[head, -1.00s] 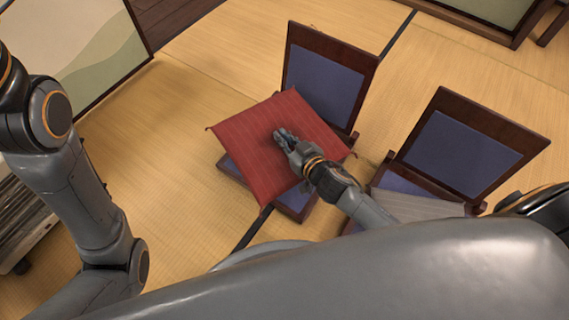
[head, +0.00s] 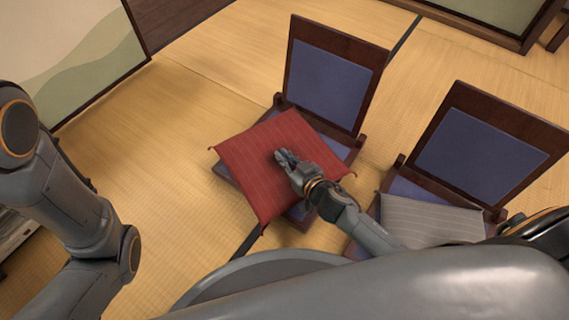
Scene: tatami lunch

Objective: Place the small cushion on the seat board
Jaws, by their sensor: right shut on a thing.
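A red striped cushion (head: 262,178) with small corner tassels lies over the seat board of the left floor chair (head: 334,85). It covers most of that seat; blue seat edges (head: 300,212) show beside and below it. My right gripper (head: 284,157) is shut on the red cushion near its middle, from above. Whether the cushion rests fully on the seat or hangs just above it, I cannot tell. My left arm shows at the left edge, but its gripper is out of view.
A second floor chair (head: 480,150) with a grey striped cushion (head: 430,220) stands at the right, close to my right arm. A painted screen (head: 65,50) stands at the upper left. Tatami floor (head: 150,150) left of the red cushion is clear.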

